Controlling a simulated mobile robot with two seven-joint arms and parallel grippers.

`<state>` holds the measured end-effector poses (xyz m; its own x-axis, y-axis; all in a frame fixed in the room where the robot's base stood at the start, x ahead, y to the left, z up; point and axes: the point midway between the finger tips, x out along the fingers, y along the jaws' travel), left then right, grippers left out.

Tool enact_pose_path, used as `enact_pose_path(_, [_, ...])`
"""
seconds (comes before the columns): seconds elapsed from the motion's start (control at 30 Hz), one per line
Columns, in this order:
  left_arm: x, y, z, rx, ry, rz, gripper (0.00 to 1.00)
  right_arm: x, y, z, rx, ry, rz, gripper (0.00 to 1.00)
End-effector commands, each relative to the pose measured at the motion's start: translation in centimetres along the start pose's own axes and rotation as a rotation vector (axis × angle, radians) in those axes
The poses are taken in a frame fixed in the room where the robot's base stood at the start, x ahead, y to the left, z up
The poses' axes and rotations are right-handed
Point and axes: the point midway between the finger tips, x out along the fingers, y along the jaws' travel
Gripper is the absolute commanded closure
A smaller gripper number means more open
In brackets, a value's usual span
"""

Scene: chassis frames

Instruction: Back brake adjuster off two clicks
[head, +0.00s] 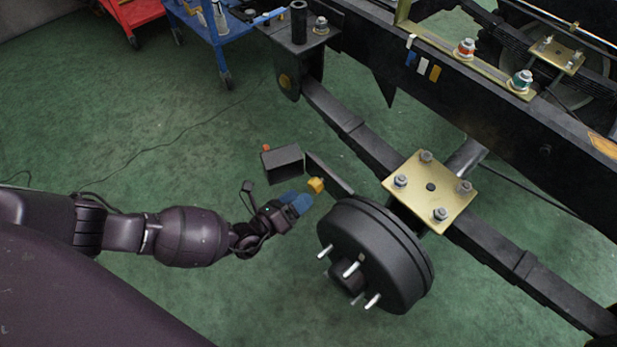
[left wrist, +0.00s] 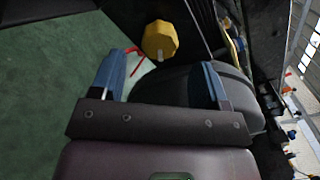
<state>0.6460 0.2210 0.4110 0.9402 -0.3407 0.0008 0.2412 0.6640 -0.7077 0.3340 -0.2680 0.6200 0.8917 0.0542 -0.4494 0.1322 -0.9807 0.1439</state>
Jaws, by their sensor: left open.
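A yellow faceted knob (head: 316,185), which looks like the brake adjuster, sits at the far left side of the black brake drum (head: 368,260). In the left wrist view the knob (left wrist: 160,40) is sharp-edged and lies just beyond the fingertips, between their lines. My left gripper (head: 299,203) is open, its blue fingers pointing at the knob; the wrist view shows the two fingers (left wrist: 165,72) apart with nothing between them. I cannot tell whether a fingertip touches the knob. The knob's mount is partly hidden. My right gripper is not in view.
A dark box (head: 282,164) with an orange cap is just behind the knob. A black leaf spring with a brass plate (head: 430,190) runs beside the drum, below the chassis rail (head: 500,150). Blue (head: 215,30) and red (head: 132,14) carts stand at the back.

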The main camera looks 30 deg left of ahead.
Motion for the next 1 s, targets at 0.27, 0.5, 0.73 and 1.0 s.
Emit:
enact_pose_path(0.27, [-3.8,-0.1,0.1,0.002,-0.001,-0.002,0.31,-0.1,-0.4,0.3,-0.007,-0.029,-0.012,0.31])
enact_pose_path(0.5, [-4.8,-0.1,0.1,0.000,-0.001,-0.002,0.31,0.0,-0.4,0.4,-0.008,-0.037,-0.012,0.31])
enact_pose_path(0.73, [-4.8,0.0,0.0,0.001,-0.001,-0.001,0.31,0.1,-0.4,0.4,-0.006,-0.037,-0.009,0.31])
enact_pose_path(1.0, [-4.7,-0.1,0.2,0.001,-0.002,-0.003,0.31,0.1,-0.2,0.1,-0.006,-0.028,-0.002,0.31])
